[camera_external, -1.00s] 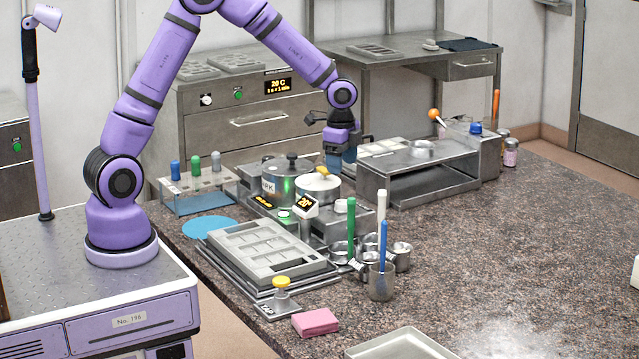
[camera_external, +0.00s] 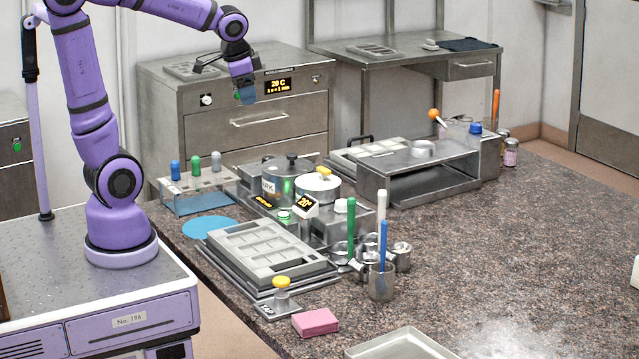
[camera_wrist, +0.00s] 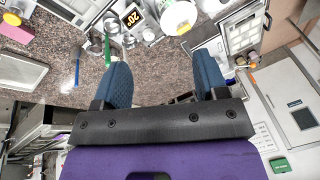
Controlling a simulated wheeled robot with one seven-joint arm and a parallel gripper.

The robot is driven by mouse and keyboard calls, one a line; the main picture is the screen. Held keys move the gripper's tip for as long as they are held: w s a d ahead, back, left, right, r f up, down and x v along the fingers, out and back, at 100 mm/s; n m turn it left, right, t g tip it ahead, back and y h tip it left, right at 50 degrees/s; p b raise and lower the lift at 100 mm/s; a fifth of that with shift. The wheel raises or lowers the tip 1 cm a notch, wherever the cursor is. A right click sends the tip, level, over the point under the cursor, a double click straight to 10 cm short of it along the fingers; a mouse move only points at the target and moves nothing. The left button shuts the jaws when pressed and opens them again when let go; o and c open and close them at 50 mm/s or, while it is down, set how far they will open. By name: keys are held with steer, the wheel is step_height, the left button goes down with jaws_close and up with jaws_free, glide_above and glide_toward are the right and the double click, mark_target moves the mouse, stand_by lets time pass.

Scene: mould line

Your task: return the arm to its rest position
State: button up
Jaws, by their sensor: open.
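My gripper (camera_external: 246,93) hangs in the air at the upper left of the external view, in front of the steel drawer cabinet with the lit display. It is well above the counter and touches nothing that I can see. In the wrist view, the two blue fingers of my gripper (camera_wrist: 165,82) stand wide apart with nothing between them.
The granite counter (camera_external: 480,250) holds a grey mould tray (camera_external: 262,258), lidded pots (camera_external: 318,188), a steel stand (camera_external: 425,180), a tool cup (camera_external: 381,284) and a pink block (camera_external: 315,322). The drawer cabinet (camera_external: 255,142) stands behind. The counter's right side is mostly clear.

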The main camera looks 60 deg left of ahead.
steer(key=s+a+n+t, duration=0.1)
steer(key=s+n, duration=0.1)
steer(key=s, duration=0.5)
steer(key=s+a+r+n+h, duration=0.1)
steer(key=s+a+n, duration=0.1)
steer(key=s, duration=0.5)
steer(key=shift+s+r+n+t, duration=0.15)
steer(key=shift+s+n+t, duration=0.15)
steer(key=shift+n+t, duration=0.1)
steer(key=shift+a, duration=0.1)
stand_by(2.0)
